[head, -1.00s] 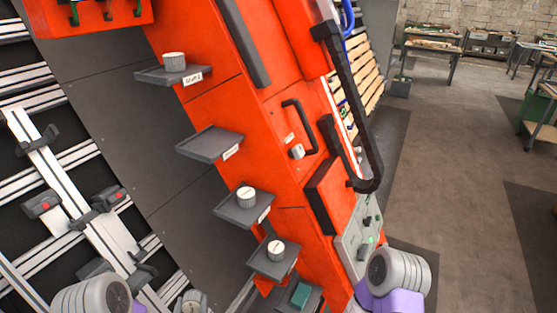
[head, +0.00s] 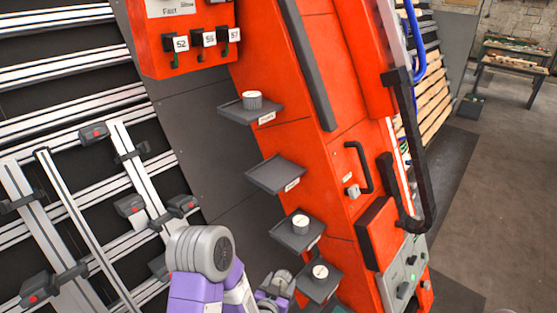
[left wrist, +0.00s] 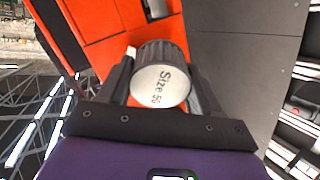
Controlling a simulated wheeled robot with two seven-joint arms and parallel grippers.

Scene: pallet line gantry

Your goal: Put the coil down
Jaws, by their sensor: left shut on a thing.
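A dark ribbed round coil (left wrist: 160,75) with a pale face marked "Size 50" sits between the two black fingers of my left gripper (left wrist: 165,78) in the left wrist view. The gripper is shut on it. In the head view my left arm reaches in at the bottom, and the held coil cannot be made out there. Grey shelves stick out from the orange cabinet: the upper one (head: 238,113) carries a coil (head: 252,100), the second (head: 277,175) is empty. Two lower shelves carry a coil each (head: 300,224) (head: 320,271). My right gripper is out of view.
The orange cabinet (head: 300,90) has a black handle (head: 366,168) and a large dark guard bar (head: 418,150) on its right side. Rails with clamps (head: 128,205) fill the left. An orange box with numbered hooks (head: 195,42) is at the top. Open floor (head: 500,190) lies right.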

